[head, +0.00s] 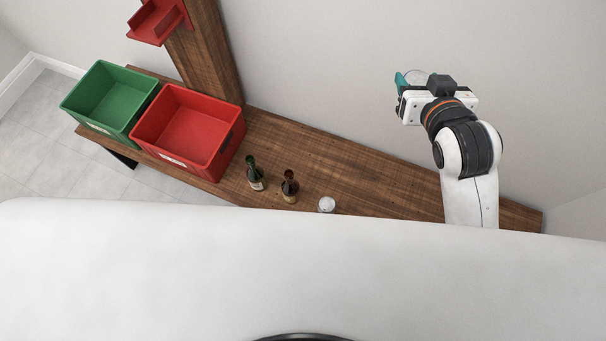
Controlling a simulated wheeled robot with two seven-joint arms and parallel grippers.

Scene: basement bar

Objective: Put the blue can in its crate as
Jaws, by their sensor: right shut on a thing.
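My right gripper (414,82) is raised above the right part of the wooden bench and is shut on a round, pale-topped thing that looks like a can (417,76). Teal shows at its left side; I cannot tell whether that is the can or a finger. Most of the held thing is hidden by the gripper. A green crate (73,108) and a red crate (139,138) stand side by side at the bench's left end, and both look empty. My left gripper is not in view.
On the wooden bench (380,185) stand a green bottle (254,174), a brown bottle (289,187) and a pale-topped round object (327,204) near the front edge. A wooden post (205,55) with a red bracket (160,22) rises behind the crates. Bench right of the bottles is mostly clear.

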